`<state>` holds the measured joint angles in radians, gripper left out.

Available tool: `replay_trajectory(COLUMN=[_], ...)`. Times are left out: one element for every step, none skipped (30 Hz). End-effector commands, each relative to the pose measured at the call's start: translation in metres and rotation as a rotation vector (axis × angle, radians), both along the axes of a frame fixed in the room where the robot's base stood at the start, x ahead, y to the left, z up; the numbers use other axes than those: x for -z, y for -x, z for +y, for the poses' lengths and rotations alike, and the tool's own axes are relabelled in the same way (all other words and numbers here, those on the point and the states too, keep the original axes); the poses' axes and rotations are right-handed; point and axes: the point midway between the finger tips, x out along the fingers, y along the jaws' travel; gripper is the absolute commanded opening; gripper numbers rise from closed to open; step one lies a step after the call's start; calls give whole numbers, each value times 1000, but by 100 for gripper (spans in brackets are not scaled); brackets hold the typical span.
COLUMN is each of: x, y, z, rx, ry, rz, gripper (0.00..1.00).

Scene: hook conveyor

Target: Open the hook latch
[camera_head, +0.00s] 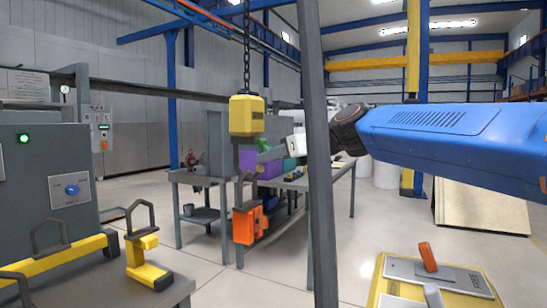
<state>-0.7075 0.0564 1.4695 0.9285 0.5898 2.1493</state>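A yellow hook block (247,115) hangs on a dark chain (246,45) left of the middle. A grey hook hangs below it, and an orange load (244,226) with a dark handle hangs underneath. The latch is too small to make out. My blue arm comes in from the right. Its wrist passes behind a dark upright post, and my gripper (288,145) is left of the post, to the right of the hook and just below the yellow block's level. Its fingers are small and blend with the background, so I cannot tell whether they touch the hook or are open.
The dark post (317,170) stands in front of my wrist. A grey table (196,178) with purple and green items is behind the hook. A grey control cabinet (25,200) and yellow handled parts (142,262) are at left. A yellow-edged panel (378,285) is at lower right.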

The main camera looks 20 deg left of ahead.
Motion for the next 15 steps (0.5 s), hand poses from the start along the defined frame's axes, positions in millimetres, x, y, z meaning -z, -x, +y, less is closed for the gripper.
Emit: replay_trajectory(x=[0,0,0,0,0,0,0,-1,-1,-2,-4,-5,-6,-8,-9], y=[0,0,0,0,0,0,-1,-1,0,0,0,0,0,0,0], z=[0,0,0,0,0,0,0,-1,-1,-1,-1,-1,-2,-3,-4], rx=[0,0,1,1,1,1,1,0,-1,-2,-4,-5,-5,-5,-3], ry=[0,0,0,0,0,-1,0,3,9,16,26,41,55,68,87], rz=[0,0,0,0,0,-1,0,-1,-2,-1,-2,-1,0,0,2], gripper=[15,8,7,7,7,7,7,7,7,7,7,7,7,7,7])
